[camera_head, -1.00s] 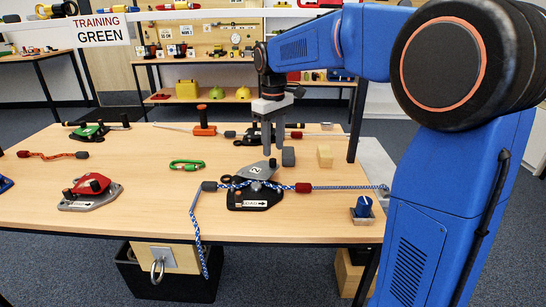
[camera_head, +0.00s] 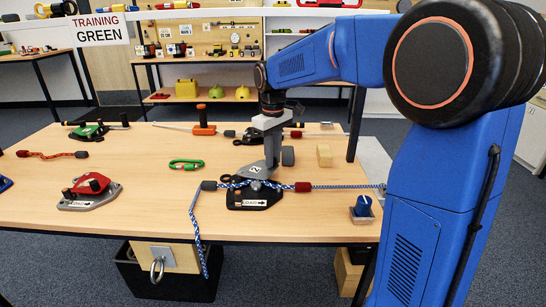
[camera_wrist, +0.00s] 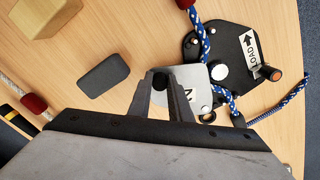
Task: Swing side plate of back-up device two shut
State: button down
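Back-up device two (camera_head: 248,200) is the black device with a LOAD label near the table's front edge; it also shows in the wrist view (camera_wrist: 235,68). The blue-and-white rope (camera_head: 330,187) runs across it. Its grey side plate (camera_head: 258,171), marked 2, stands swung out toward the back, off the body; part of it shows in the wrist view (camera_wrist: 184,78). I cannot tell whether the fingers press on the knob.
A dark grey block (camera_head: 288,156) lies close to the right of my gripper and a wooden block (camera_head: 324,155) beyond it. A green carabiner (camera_head: 186,164) and a red device (camera_head: 92,188) lie to the left. A blue knob (camera_head: 362,206) stands at the right front.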

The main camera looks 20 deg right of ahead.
jog(key=shift+s, duration=0.1)
jog(key=shift+s+a+m, duration=0.1)
jog(key=shift+s+m, duration=1.1)
jog(key=shift+m, duration=0.2)
jog(key=s+m, duration=0.1)
jog(key=s+a+m, duration=0.1)
jog(key=s+m, duration=0.1)
jog(key=s+a+m, duration=0.1)
jog(key=m, duration=0.1)
jog(key=shift+s, duration=0.35)
jog(key=m, duration=0.1)
jog(key=s+a+m, duration=0.1)
jog(key=shift+s+a+m, duration=0.3)
jog(key=shift+m, duration=0.1)
jog(key=shift+s+a+m, duration=0.35)
jog(key=shift+a+m, duration=0.15)
jog(key=shift+m, duration=0.15)
jog(key=shift+s+a+m, duration=0.3)
jog(key=shift+a+m, duration=0.15)
jog(key=shift+m, duration=0.2)
jog(key=c, duration=1.6)
grip_release()
jog(key=shift+r, duration=0.1)
